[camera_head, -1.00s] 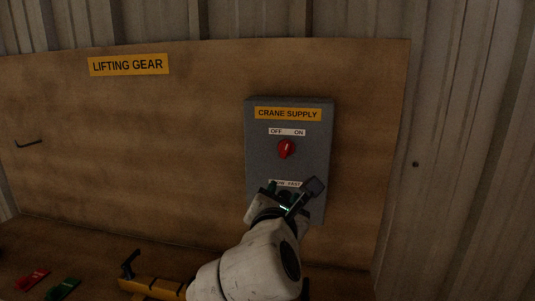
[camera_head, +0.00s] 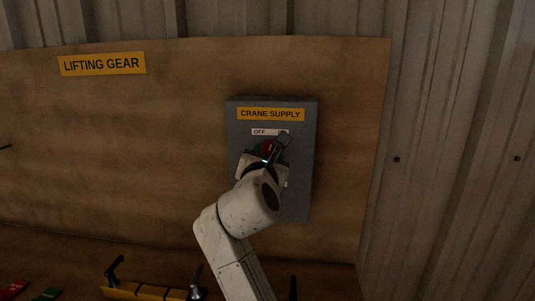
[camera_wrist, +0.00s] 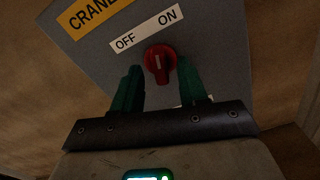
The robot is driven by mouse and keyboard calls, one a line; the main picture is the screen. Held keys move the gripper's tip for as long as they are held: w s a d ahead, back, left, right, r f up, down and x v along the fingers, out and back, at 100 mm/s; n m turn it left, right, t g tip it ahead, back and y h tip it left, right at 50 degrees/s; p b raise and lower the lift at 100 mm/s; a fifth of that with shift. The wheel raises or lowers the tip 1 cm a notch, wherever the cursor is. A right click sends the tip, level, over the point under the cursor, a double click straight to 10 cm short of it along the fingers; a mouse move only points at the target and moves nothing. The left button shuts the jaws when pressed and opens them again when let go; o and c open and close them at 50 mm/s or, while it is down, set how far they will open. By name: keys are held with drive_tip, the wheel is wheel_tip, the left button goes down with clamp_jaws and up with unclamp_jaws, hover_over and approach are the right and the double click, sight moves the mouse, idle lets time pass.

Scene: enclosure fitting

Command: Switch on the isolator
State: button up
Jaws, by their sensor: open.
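The isolator is a red rotary knob (camera_wrist: 160,63) on the grey crane supply box (camera_head: 304,200), under a white OFF/ON label (camera_wrist: 147,29). In the wrist view the knob's pale pointer mark looks roughly upright in the picture, between the two words; I cannot tell its exact setting. My gripper (camera_wrist: 160,85) is open, its green fingers on either side of the knob's lower part. I cannot tell whether they touch it. In the head view the red knob (camera_head: 268,147) is partly hidden behind my gripper (camera_head: 270,150).
The box is fixed to a wooden board (camera_head: 150,150) with a LIFTING GEAR sign (camera_head: 102,64). Below are a yellow rack (camera_head: 140,293) with dark-handled tools, and red (camera_head: 14,290) and green (camera_head: 48,294) items at lower left. Corrugated wall is at right.

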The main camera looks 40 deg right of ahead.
drive_tip(key=shift+w+d, duration=0.1)
drive_tip(key=shift+d, duration=0.05)
clamp_jaws()
idle(0.4)
